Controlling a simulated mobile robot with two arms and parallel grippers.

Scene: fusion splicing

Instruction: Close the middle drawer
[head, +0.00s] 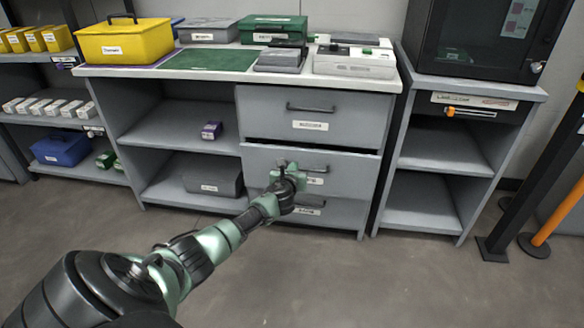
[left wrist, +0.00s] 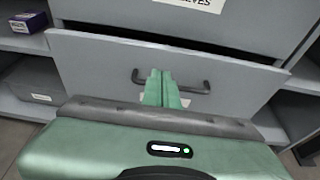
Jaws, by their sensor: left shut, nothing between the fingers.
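The middle drawer (head: 260,164) is a grey front in the workbench's drawer stack, between a top and a bottom drawer. In the left wrist view the middle drawer (left wrist: 90,68) stands out a little, with a dark gap above its front. Its dark bar handle (left wrist: 198,88) is partly hidden behind my fingers. My left gripper (head: 292,172) is in front of the drawer at the handle. In the left wrist view its green fingers (left wrist: 160,80) are together and empty, pointing at the drawer front; I cannot tell whether they touch it. My right gripper is not in view.
The top drawer (head: 350,115) looks shut above it. The bottom drawer (head: 335,215) is partly behind my arm. Open shelves with a grey case (head: 213,176) are on the left. A cabinet (head: 425,205) stands on the right. The floor in front is clear.

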